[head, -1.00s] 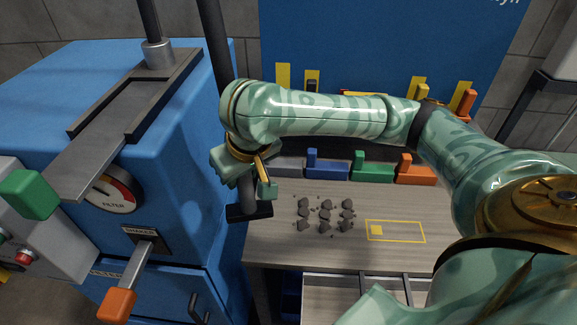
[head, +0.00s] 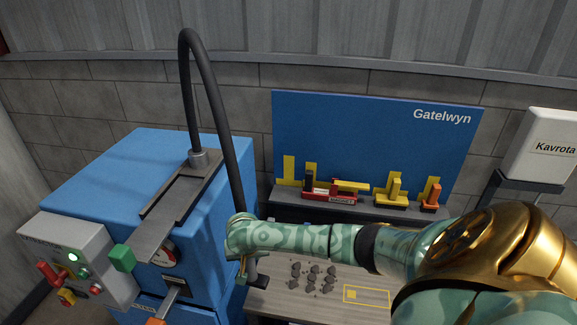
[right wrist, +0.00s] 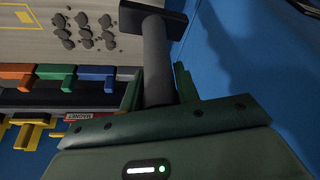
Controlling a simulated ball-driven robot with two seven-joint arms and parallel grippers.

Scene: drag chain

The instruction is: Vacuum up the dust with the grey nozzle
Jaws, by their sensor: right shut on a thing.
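The dust (head: 313,279) lies as several dark grey clumps on the wooden bench top; it also shows at the upper left of the right wrist view (right wrist: 85,30). My right gripper (head: 243,268) is shut on the grey nozzle (right wrist: 156,62), whose tube runs up from a wide dark foot (right wrist: 152,20). In the head view the nozzle foot (head: 257,281) is at the bench's left end, left of the dust and apart from it. I cannot tell whether the foot touches the bench. My left gripper is not in view.
A dark hose (head: 188,95) arches from the blue filter cabinet (head: 130,170) to the nozzle. A yellow-outlined rectangle (head: 367,297) lies right of the dust. Blue, green and orange blocks (right wrist: 55,72) line the bench's back. A blue board (head: 370,150) stands behind.

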